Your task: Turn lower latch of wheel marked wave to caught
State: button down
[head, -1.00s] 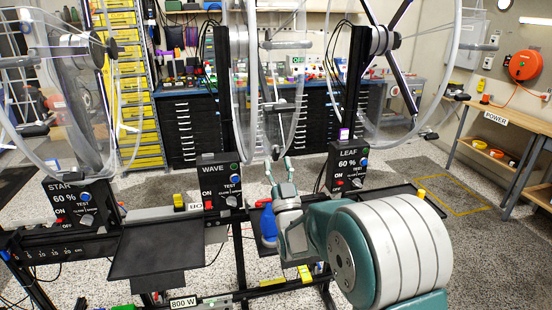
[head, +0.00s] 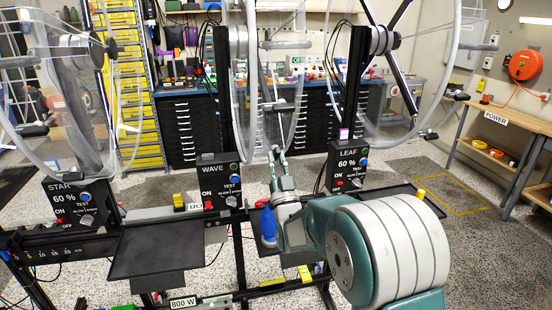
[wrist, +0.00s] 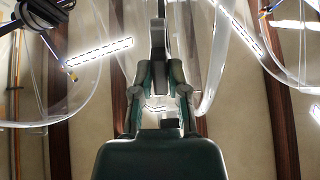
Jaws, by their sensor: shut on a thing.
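The wheel marked wave (head: 238,110) is a clear acrylic disc above the black WAVE box (head: 221,182). Its lower rim hangs close to my gripper. My gripper (head: 276,151) is raised at that rim, fingers drawn close together. In the wrist view my gripper (wrist: 160,82) has its two fingers on either side of a dark grey upright bar (wrist: 158,42) and is shut on it. The bar looks like the lower latch, but its lower end is hidden between the fingers. I cannot tell whether the latch is caught.
The LEAF wheel (head: 400,115) and its box (head: 347,166) stand to the right, the STAR wheel (head: 60,130) to the left. Clear rims flank my gripper.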

jog(key=m, duration=0.3)
jog(key=shift+a, duration=0.1)
jog(key=shift+m, duration=0.5)
jog(key=m, duration=0.4)
jog(key=shift+r, duration=0.1)
